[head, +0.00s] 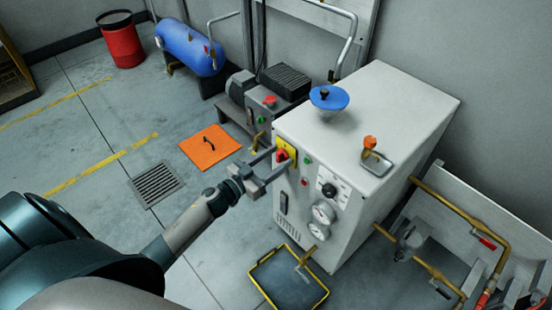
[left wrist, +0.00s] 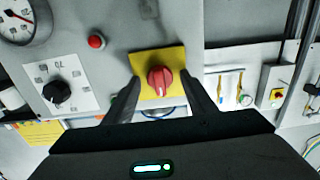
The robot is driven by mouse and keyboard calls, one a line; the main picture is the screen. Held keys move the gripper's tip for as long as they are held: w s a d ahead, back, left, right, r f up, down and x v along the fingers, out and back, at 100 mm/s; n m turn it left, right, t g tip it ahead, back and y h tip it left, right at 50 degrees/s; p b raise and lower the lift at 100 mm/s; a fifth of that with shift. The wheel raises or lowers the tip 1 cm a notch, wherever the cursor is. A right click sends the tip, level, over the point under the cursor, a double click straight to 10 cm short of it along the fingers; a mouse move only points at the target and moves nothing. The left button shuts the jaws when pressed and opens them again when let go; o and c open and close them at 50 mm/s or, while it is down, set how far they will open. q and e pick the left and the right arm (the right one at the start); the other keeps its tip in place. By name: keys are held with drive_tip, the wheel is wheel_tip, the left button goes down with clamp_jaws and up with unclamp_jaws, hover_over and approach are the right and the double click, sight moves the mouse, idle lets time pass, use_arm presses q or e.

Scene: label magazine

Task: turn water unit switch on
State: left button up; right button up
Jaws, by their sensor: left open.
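The water unit (head: 340,140) is a white cabinet standing on the floor right of centre in the head view. Its switch (head: 284,151) is a red rotary knob on a square yellow plate, near the upper left of the front panel. The switch also shows in the left wrist view (left wrist: 160,80), with its grip bar roughly upright in the picture. My left gripper (head: 277,169) is open in front of the panel. In the left wrist view its fingers (left wrist: 161,88) stand on either side of the knob, with gaps. I cannot tell whether the fingertips reach the knob's depth.
A black dial (left wrist: 57,92), a red button (left wrist: 96,41) and gauges (head: 323,212) share the panel. A black tray with a yellow rim (head: 262,289) lies below. Brass pipes (head: 440,272) run at the right.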

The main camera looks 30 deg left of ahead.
use_arm(q)
drive_tip(key=c, duration=1)
drive_tip(key=shift+c, duration=0.2)
